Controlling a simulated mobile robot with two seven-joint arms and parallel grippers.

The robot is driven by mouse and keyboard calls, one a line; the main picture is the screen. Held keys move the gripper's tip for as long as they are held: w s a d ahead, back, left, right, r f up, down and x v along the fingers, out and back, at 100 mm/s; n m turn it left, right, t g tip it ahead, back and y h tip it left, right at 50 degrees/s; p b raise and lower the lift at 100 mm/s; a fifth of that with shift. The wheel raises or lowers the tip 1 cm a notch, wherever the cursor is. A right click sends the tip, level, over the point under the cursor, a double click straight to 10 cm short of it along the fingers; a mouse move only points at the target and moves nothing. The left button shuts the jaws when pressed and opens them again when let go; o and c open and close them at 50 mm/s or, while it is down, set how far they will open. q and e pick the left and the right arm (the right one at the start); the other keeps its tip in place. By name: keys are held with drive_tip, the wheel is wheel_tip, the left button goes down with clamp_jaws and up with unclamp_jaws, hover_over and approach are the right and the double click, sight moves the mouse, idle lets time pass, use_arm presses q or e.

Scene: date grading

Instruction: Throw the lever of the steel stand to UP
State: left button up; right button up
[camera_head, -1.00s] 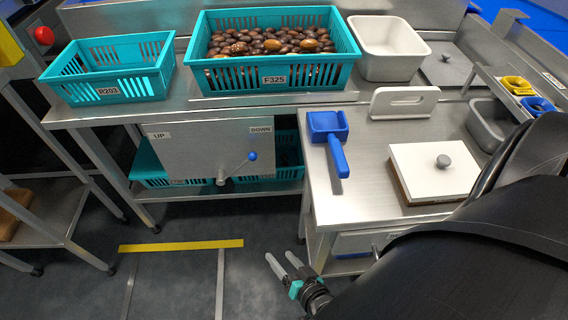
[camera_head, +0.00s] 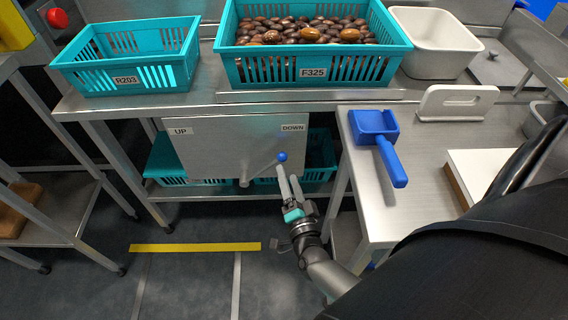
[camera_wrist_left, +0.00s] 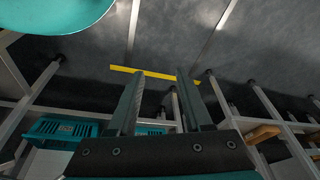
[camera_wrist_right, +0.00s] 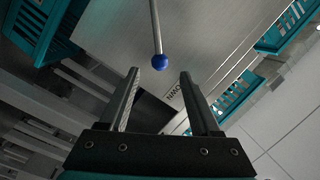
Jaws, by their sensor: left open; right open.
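The lever (camera_head: 263,171) is a thin metal rod with a blue ball knob (camera_head: 282,157), on the grey front panel (camera_head: 222,146) of the steel stand. It leans up to the right, toward the DOWN label (camera_head: 293,128); the UP label (camera_head: 180,132) is at the panel's left. My right gripper (camera_head: 289,186) is just below the knob. In the right wrist view the blue knob (camera_wrist_right: 160,62) shows beyond the open fingertips (camera_wrist_right: 160,74), apart from them. My left gripper (camera_wrist_left: 160,75) is open and empty in its wrist view, and out of the head view.
Above the panel stand the teal crates R203 (camera_head: 126,79) and F325 (camera_head: 313,72), the latter full of dates. A blue scoop (camera_head: 374,122) lies on the right bench (camera_head: 415,190). Teal crates sit on the shelf behind the panel. Floor in front is clear around a yellow strip (camera_head: 195,247).

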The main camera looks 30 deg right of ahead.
use_arm(q)
drive_tip(key=shift+w+r+b, duration=0.3)
drive_tip(key=shift+r, duration=0.45)
drive_tip(key=shift+w+r+b, duration=0.25)
drive_tip(key=shift+r+b, duration=0.05)
drive_tip(key=shift+r, duration=0.45)
use_arm(e)
drive_tip(key=shift+x, duration=2.65)
use_arm(q)
drive_tip(key=shift+d, duration=0.1)
use_arm(e)
clamp_jaws()
